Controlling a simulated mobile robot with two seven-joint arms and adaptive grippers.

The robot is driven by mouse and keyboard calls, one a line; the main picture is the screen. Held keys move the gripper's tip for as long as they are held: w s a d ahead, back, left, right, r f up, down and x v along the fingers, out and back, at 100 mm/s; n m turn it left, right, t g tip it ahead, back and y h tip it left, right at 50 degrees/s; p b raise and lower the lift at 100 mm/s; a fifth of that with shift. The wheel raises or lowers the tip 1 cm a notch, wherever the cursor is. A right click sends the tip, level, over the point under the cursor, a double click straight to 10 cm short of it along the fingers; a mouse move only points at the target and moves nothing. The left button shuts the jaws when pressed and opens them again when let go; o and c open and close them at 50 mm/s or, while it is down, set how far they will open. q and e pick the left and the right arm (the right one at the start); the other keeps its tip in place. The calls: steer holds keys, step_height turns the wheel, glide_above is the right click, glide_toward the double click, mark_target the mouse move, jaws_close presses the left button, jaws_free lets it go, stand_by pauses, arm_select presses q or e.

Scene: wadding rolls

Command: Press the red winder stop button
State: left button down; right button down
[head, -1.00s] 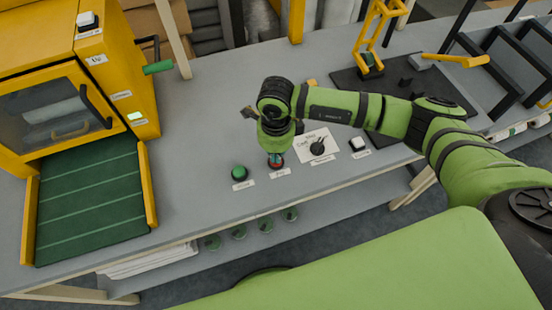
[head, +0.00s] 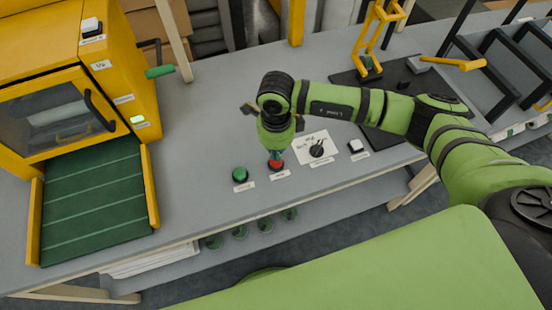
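The red stop button (head: 276,164) is on the grey bench, with a small white label in front of it. My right gripper (head: 276,155) points down over the red button; its tip is at the button's top, and I cannot tell whether it touches. The wrist hides most of the fingers, so their opening is not clear. A green button (head: 240,174) is just left of the red one. My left gripper is not in view.
A black knob (head: 317,151) on a white card and a white button (head: 356,146) stand to the right. A yellow machine (head: 70,90) with a green ramp (head: 90,205) is at left. The bench (head: 210,110) is clear behind the buttons.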

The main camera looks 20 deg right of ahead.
steer(key=shift+r, duration=0.1)
step_height(320, 180, up, 6)
steer(key=p, duration=0.3)
stand_by(0.5)
stand_by(0.3)
